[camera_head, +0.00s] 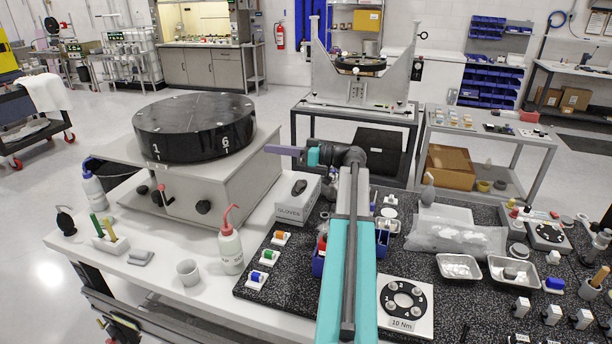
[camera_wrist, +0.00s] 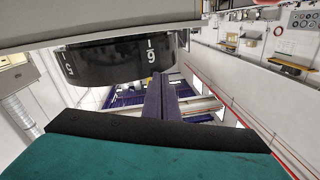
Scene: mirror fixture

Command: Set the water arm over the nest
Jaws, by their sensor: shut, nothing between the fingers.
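My gripper (camera_head: 270,149) reaches left from the end of my teal arm, its purple fingers pointing at the black drum (camera_head: 195,128). The fingers are shut and empty, apart from the drum in the head view. The drum is wide and round, with white numbers 1 and 6 on its side. In the wrist view the shut fingers (camera_wrist: 156,90) are at the middle, with the drum (camera_wrist: 115,58) behind and left. I cannot pick out the water arm or the nest with certainty.
A white glove box (camera_head: 297,198) stands just below my gripper. A red-tipped wash bottle (camera_head: 230,250) and a grey cup (camera_head: 188,271) stand in front of the cabinet. A speckled black mat (camera_head: 285,285) holds several small parts and trays. Room above the glove box looks free.

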